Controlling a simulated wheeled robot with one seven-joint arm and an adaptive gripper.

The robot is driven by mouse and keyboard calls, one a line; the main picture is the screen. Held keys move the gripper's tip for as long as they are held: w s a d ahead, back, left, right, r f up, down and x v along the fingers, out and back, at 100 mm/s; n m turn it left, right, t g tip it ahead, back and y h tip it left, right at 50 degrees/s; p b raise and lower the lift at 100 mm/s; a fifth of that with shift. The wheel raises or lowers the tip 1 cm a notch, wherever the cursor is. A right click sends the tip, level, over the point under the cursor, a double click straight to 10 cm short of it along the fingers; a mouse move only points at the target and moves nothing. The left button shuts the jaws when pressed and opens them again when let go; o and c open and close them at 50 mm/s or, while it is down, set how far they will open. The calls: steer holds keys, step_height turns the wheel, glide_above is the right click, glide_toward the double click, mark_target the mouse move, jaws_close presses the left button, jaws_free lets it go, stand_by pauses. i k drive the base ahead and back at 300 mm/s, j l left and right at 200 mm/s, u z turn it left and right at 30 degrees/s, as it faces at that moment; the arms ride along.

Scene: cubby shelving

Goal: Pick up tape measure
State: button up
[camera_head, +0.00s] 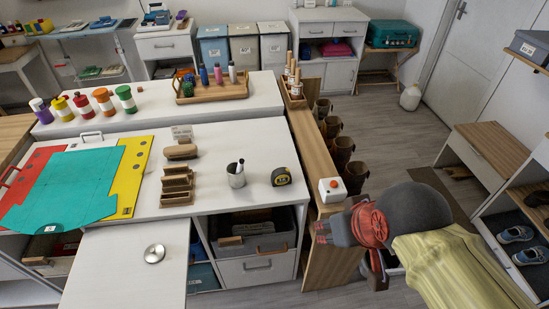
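The tape measure (281,176) is black and yellow and stands on the white worktop, near its right front corner. A grey metal cup (236,177) with a white marker-like item stands to its left. My gripper (348,258), dark with red parts, is at the lower right, beyond the wooden partition and apart from the tape measure. Its two fingers look spread, with nothing seen between them. Part of it is hidden by my own arm.
A wooden partition (324,185) edges the worktop, with a white box with a red button (332,190) on top. Wooden blocks (177,185) stand left of the cup. A round metal object (154,253) lies on the lower front surface. Brown cups (342,150) line the partition's right side.

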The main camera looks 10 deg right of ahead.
mark_target(280, 176)
steer(key=i+l, duration=0.1)
steer(key=l, duration=0.75)
steer(key=l+u, duration=0.1)
steer(key=l, duration=0.8)
steer(key=i, duration=0.05)
